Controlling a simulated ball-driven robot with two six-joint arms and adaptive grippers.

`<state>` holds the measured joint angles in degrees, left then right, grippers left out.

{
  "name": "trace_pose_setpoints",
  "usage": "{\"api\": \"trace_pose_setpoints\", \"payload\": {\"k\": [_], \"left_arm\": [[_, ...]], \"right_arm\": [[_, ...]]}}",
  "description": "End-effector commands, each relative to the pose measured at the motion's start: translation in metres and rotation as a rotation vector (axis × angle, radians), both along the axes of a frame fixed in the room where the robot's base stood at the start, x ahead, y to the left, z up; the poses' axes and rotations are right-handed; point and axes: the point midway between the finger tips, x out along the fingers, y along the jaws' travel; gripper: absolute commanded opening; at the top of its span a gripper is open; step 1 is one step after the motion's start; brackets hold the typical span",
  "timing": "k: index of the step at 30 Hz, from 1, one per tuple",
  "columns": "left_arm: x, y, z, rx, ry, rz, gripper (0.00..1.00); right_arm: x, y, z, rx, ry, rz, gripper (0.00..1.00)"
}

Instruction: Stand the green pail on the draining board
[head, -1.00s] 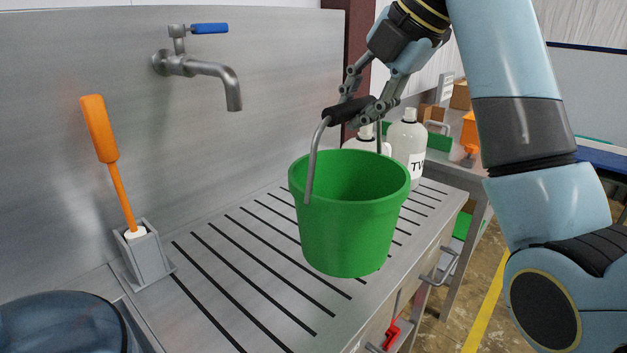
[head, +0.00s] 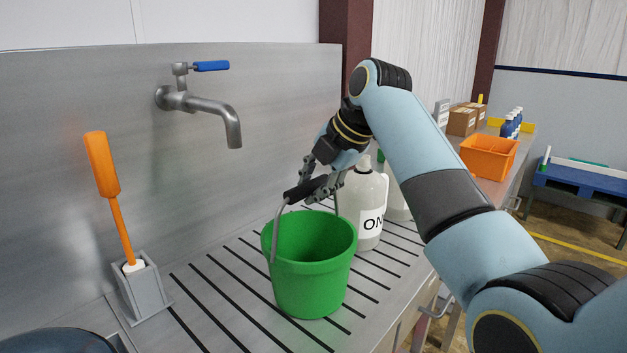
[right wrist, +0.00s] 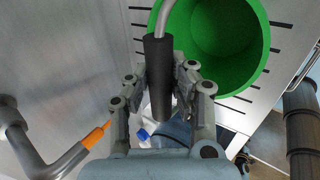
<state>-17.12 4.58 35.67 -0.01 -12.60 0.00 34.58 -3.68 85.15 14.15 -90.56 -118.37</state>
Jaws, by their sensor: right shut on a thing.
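The green pail (head: 312,285) is upright at the draining board (head: 236,279), a grooved steel surface. Its base looks low over or on the grooves; I cannot tell whether it touches. My right gripper (head: 318,188) is shut on the black grip of the pail's raised wire handle. In the right wrist view the fingers (right wrist: 162,85) close around the black handle grip (right wrist: 158,75), and the pail's open, empty inside (right wrist: 215,30) shows beyond. My left gripper is not in view.
White jugs (head: 363,205) stand just behind the pail on the right. An orange-handled brush (head: 102,165) stands in a grey holder (head: 142,288) at left. A tap (head: 205,103) juts from the back wall. The grooved board left of the pail is clear.

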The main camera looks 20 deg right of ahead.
Motion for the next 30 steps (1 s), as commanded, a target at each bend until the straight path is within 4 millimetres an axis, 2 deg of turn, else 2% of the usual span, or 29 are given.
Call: {"api": "trace_pose_setpoints", "payload": {"k": [8,9,14,23,26,30], "left_arm": [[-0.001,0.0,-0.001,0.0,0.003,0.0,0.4],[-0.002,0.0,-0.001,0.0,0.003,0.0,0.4],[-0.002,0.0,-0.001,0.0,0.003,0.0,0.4],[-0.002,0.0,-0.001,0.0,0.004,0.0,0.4],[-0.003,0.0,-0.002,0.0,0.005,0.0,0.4],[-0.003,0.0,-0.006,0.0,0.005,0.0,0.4]], "right_arm": [[0.0,0.0,-0.001,0.001,-0.002,0.001,0.0],[0.0,0.0,-0.003,0.0,0.0,0.0,0.22],[0.0,0.0,-0.002,0.0,0.0,0.0,0.43],[0.0,0.0,0.0,0.0,-0.001,0.001,0.44],[-0.003,-0.003,0.007,0.0,-0.004,0.0,0.44],[-0.015,-0.011,0.029,0.0,-0.006,0.0,0.44]]}}
